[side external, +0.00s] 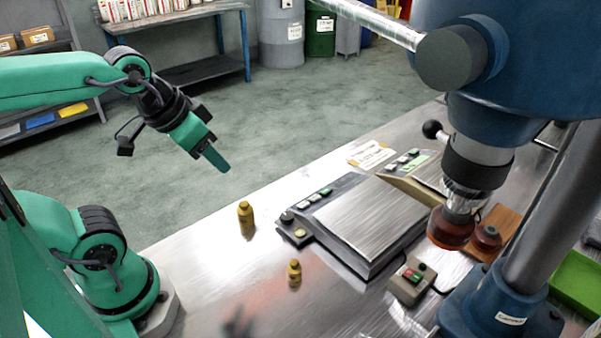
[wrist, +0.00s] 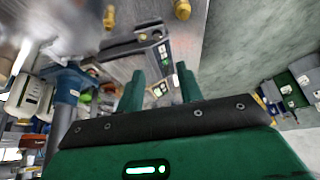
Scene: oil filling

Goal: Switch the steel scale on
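The steel scale (side external: 372,218) lies on the metal bench in the middle of the side external view, with a broad brushed plate. Its dark control strip (side external: 318,199) along the left edge carries a black knob (side external: 287,217), a yellowish round button (side external: 300,233) and several small keys. I cannot tell whether it is lit. The strip also shows in the wrist view (wrist: 148,36). My gripper (side external: 212,158) is high in the air, left of and well apart from the scale. In the wrist view its two green fingers (wrist: 158,80) stand apart with nothing between them.
A second, brass-coloured scale (side external: 398,184) stands behind. Two yellow bottles (side external: 246,217) (side external: 294,272) stand left of and in front of the steel scale. A blue drill press (side external: 480,110) and a red-green button box (side external: 411,278) are at right. Bench left of the bottles is clear.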

